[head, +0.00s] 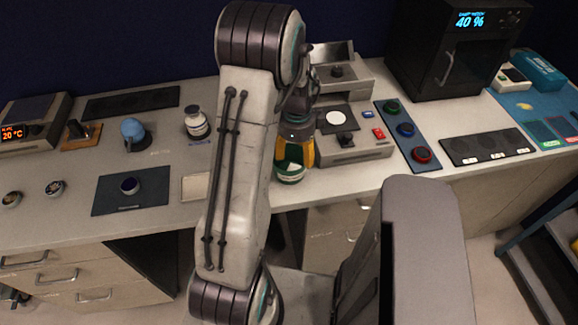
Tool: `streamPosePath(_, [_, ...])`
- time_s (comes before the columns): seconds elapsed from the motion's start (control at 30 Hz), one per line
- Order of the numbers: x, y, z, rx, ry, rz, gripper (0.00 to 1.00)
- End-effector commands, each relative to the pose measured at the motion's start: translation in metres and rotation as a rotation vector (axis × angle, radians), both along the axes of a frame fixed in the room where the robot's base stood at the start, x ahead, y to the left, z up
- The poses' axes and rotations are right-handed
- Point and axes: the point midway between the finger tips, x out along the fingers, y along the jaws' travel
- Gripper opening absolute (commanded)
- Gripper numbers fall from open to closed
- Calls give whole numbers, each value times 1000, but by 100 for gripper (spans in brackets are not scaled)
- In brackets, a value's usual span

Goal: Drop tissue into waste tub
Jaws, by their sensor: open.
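My gripper (294,158) is open, pointing down at the front of the bench, with its yellow fingers just above or around a green tub. The tub (291,179) stands near the bench's front edge, partly hidden by the fingers and my arm. Something white (293,153) shows between the fingers at the tub; I cannot tell whether it is the tissue or part of the tub. No other tissue can be clearly made out.
A grey instrument (352,147) stands close on the right of the tub. A panel with coloured knobs (407,128) lies further right. A pale square tray (195,187) and a dark mat (131,190) lie on the left. A black oven (448,50) stands at the back right.

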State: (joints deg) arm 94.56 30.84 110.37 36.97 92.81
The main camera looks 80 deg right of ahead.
Motion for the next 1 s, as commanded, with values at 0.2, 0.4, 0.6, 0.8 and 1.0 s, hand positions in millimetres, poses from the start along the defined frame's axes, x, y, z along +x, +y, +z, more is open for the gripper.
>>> streamPosePath(0.2, [0, -1, 13, -4, 1, 0, 62])
streamPosePath(0.4, [0, 0, 45, -6, 1, 0, 62])
streamPosePath(0.6, [0, 1, 79, -6, 1, 0, 62])
streamPosePath(0.8, [0, 2, 104, -4, 1, 0, 62])
streamPosePath(1.0, [0, 4, 117, 0, 0, 0, 62])
